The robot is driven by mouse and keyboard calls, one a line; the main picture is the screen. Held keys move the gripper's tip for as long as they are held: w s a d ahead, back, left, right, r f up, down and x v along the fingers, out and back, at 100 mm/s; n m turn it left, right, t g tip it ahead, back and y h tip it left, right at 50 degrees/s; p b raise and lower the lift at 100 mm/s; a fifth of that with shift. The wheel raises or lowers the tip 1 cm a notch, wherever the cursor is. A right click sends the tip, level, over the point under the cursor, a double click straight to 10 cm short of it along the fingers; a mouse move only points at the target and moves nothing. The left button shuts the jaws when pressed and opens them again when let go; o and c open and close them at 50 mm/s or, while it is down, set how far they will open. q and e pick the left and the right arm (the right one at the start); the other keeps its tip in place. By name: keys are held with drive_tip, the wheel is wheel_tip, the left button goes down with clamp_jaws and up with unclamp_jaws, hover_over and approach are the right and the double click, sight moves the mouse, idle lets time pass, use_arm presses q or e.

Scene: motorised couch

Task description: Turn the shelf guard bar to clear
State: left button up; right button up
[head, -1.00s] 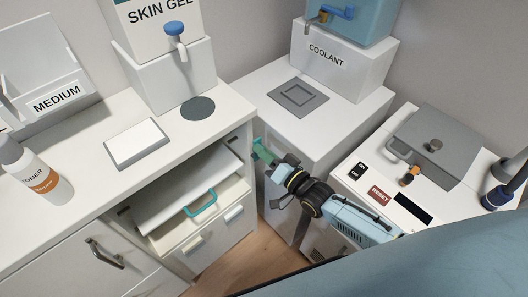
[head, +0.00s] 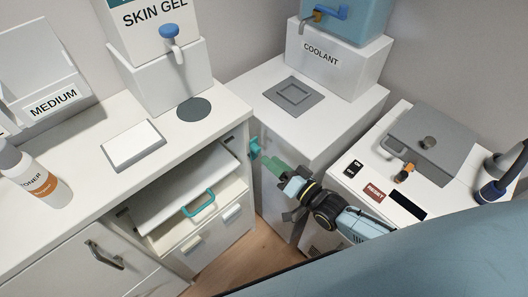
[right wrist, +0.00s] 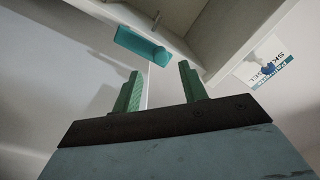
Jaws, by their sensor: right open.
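The teal guard bar (head: 254,147) sits at the right front edge of the open shelf compartment in the left cabinet. In the right wrist view the bar (right wrist: 140,44) is a short flat piece with a rounded knob at its right end, beyond my fingertips. My right gripper (head: 271,167) has green fingers, is open and empty, and points at the bar with a small gap. Its spread fingers also show in the right wrist view (right wrist: 160,72). The white shelf (head: 175,195) with a teal handle (head: 199,203) lies inside the compartment. My left gripper is out of view.
A drawer (head: 209,228) is below the shelf. A coolant dispenser (head: 330,67) stands on the middle cabinet, a skin gel dispenser (head: 158,75) on the left counter. The right unit has a red reset label (head: 374,191) and a grey lid (head: 445,140).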

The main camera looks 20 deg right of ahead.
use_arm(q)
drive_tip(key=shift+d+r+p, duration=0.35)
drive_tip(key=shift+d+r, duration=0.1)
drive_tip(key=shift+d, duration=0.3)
use_arm(e)
drive_tip(key=v, duration=0.8)
